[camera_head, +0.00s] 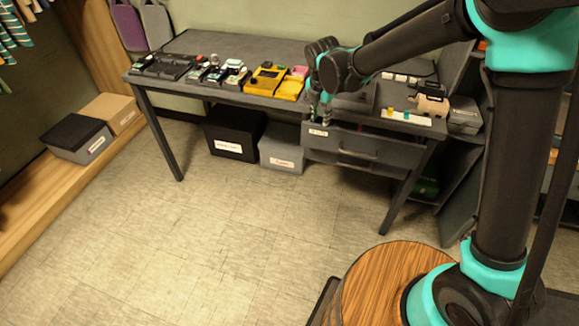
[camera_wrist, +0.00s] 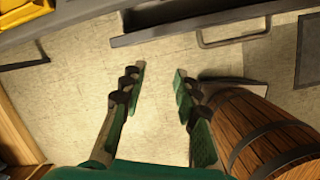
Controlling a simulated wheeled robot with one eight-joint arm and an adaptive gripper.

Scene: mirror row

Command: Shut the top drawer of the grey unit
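The grey drawer unit sits under the right part of the desk, with its top drawer (camera_head: 340,140) at the desk's front edge. The top drawer's front seems to stand out from the desk, but I cannot tell how far. Its bar handle (camera_head: 358,153) shows on the front and also in the wrist view (camera_wrist: 235,42). The drawer's front edge (camera_wrist: 190,25) crosses the top of the wrist view. My gripper (camera_head: 320,116) hangs at the left end of the drawer, pointing down. In the wrist view my gripper (camera_wrist: 160,75) is open and empty, its fingers apart over the floor.
The desk (camera_head: 215,88) carries a yellow box (camera_head: 268,80) and several small items. A black box (camera_head: 235,132) and a grey box (camera_head: 282,147) stand beneath. A wooden barrel (camera_head: 375,275) is near my base, also in the wrist view (camera_wrist: 262,130). Floor in front is clear.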

